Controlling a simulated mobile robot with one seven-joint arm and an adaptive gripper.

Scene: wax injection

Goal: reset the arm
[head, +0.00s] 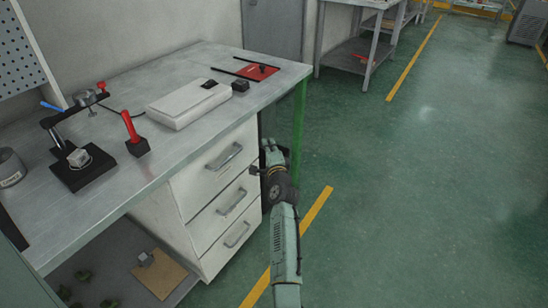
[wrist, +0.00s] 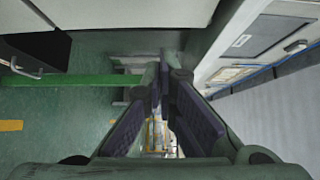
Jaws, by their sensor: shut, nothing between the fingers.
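My arm reaches forward beside the workbench (head: 215,75) in the head view. My gripper (head: 270,150) is beside the bench's right end, near the drawers and the green leg (head: 299,125), below the bench top. In the wrist view my gripper (wrist: 161,72) has its two dark finger pads close together at the tips. It is shut and empty. The green leg (wrist: 85,82) runs in from the left of the wrist view, close to the fingers; I cannot tell whether they touch it.
The white drawer unit (head: 215,190) has several handles. On the bench are a white box (head: 187,103), a red plate (head: 258,71), a red-handled tool (head: 132,133) and a black clamp stand (head: 82,165). The green floor (head: 430,180) to the right is clear.

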